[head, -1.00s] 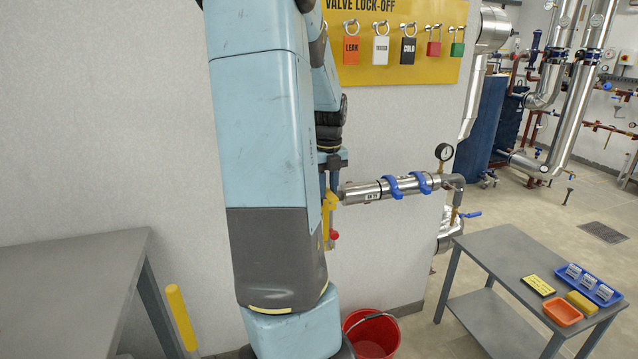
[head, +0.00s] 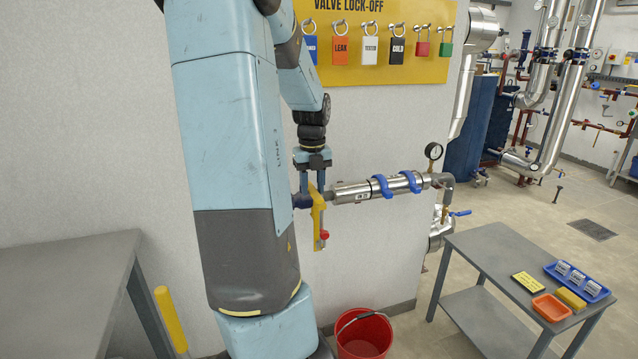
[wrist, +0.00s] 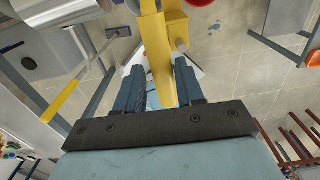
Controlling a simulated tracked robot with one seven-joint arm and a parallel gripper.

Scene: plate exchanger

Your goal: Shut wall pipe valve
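The wall pipe valve is at the left end of a short silver pipe (head: 375,188) on the wall. Its yellow lever (head: 319,207) hangs down from the pipe end, roughly square to the pipe, with a red knob (head: 324,235) near its lower end. My gripper (head: 311,186) reaches down at the valve from above. In the wrist view, the yellow lever (wrist: 156,55) runs between the two blue fingers of my gripper (wrist: 160,78). The fingers stand apart on either side of it; I see no clear grip. Contact at the fingertips is hard to judge.
A pressure gauge (head: 433,152) and blue clamps (head: 382,186) sit along the pipe. A yellow lock-off board (head: 375,50) with padlocks hangs above. A red bucket (head: 364,335) stands below. A grey table (head: 70,270) is left, a grey trolley (head: 480,250) right.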

